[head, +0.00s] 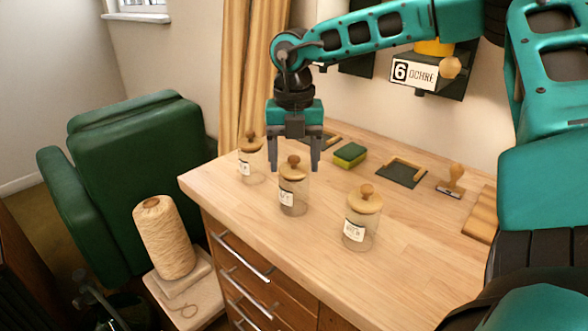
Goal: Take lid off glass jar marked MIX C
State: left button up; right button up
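Three glass jars with round wooden knobbed lids stand on the wooden table: a left jar (251,172), a middle jar (292,199) and a right jar (358,234). Each has a white label, but the letters are too small to tell which is MIX C. All three lids are on. My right gripper (294,168) points down, open and empty. Its fingers appear on either side of the middle jar's lid (293,172) and knob; I cannot tell whether they are level with it or touching. My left gripper is not in view.
The wooden table (300,265) has free room around the right jar. Behind are a green-yellow sponge (350,155), a dark tray (402,174) and a wooden stamp (453,182). A twine cone (163,238) and green chair (140,170) stand left of the table.

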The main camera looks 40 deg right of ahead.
aim_at(294, 157)
jog(key=c, duration=0.6)
jog(key=shift+r, duration=0.15)
jog(key=shift+c, duration=0.2)
notch_tip(294, 157, up, 20)
jog(key=p, duration=0.1)
